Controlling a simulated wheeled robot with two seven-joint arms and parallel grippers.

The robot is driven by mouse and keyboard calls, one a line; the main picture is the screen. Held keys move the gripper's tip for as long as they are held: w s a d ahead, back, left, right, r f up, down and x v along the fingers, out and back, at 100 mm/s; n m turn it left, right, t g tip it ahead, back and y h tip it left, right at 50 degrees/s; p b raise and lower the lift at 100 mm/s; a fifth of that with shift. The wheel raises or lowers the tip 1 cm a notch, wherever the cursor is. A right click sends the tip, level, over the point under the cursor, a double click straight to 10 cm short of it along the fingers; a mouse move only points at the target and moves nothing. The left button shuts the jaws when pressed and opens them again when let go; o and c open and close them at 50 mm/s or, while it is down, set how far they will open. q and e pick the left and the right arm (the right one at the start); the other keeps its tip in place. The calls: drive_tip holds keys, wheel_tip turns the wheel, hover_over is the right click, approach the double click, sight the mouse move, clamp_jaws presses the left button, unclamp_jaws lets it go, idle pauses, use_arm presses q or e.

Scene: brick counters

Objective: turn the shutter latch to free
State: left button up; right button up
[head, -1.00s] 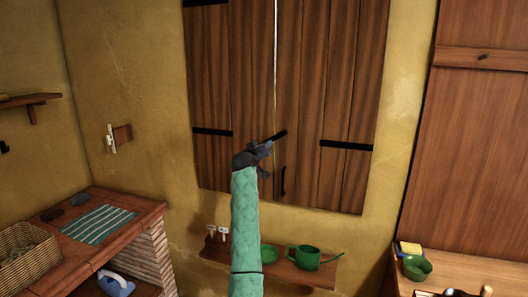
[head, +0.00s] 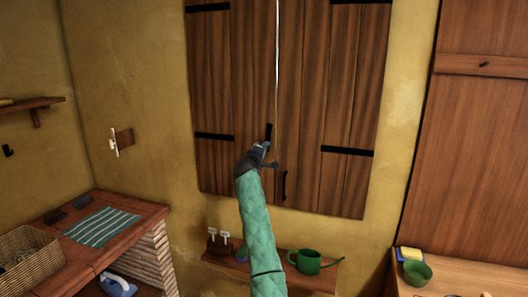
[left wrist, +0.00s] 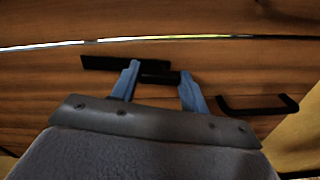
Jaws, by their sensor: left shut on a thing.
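The shutter latch (head: 268,132) is a short black bar on the left wooden shutter (head: 222,100), just left of the lit gap between the shutters. It stands about upright, alongside the gap and not across it. In the left wrist view the latch (left wrist: 108,63) also runs nearly parallel to the bright gap. My left gripper (head: 265,150), on the green-sleeved arm, is at the latch's lower part. My right gripper is not in view.
A black pull handle (head: 284,185) is just right of my gripper, and also shows in the left wrist view (left wrist: 258,106). Below, a wall shelf (head: 318,274) holds a green watering can (head: 307,262). A brick counter (head: 150,215) stands left.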

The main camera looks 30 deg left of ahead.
use_arm(q)
drive_tip(key=shift+n, duration=0.7)
drive_tip(key=o, duration=1.4)
drive_tip(key=shift+a, duration=0.1)
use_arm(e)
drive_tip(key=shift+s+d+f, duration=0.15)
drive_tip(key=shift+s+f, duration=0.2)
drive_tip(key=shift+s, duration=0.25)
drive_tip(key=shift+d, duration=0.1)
use_arm(q)
drive_tip(key=shift+b+v, duration=1.55)
drive_tip(key=shift+v, duration=2.35)
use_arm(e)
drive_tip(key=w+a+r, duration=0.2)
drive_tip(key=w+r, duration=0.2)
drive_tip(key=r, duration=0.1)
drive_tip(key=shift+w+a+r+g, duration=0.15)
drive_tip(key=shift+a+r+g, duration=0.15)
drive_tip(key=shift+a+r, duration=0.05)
